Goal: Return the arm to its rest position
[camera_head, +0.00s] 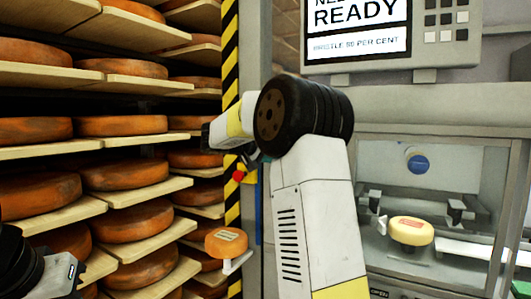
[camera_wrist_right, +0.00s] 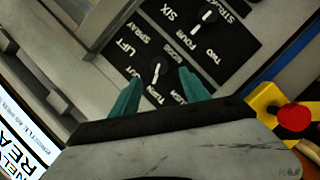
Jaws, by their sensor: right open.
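My right arm rises through the middle of the head view, and its black joint and white-and-yellow end hang in front of the striped post. Its fingers are hidden there. In the right wrist view my right gripper (camera_wrist_right: 160,78) is open, its two teal fingers apart with nothing between them. Behind them is a black control panel (camera_wrist_right: 190,45) with white-marked knobs and labels. My left arm shows only partly, at the lower left edge of the head view; its fingers cannot be made out.
Wooden shelves with orange cheese wheels (camera_head: 125,167) fill the left. A yellow-black striped post (camera_head: 229,50) stands beside them. A red button (camera_wrist_right: 294,117) is near my right gripper. A screen (camera_head: 356,27) reads READY. A pale cheese (camera_head: 411,232) sits in the machine bay at right.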

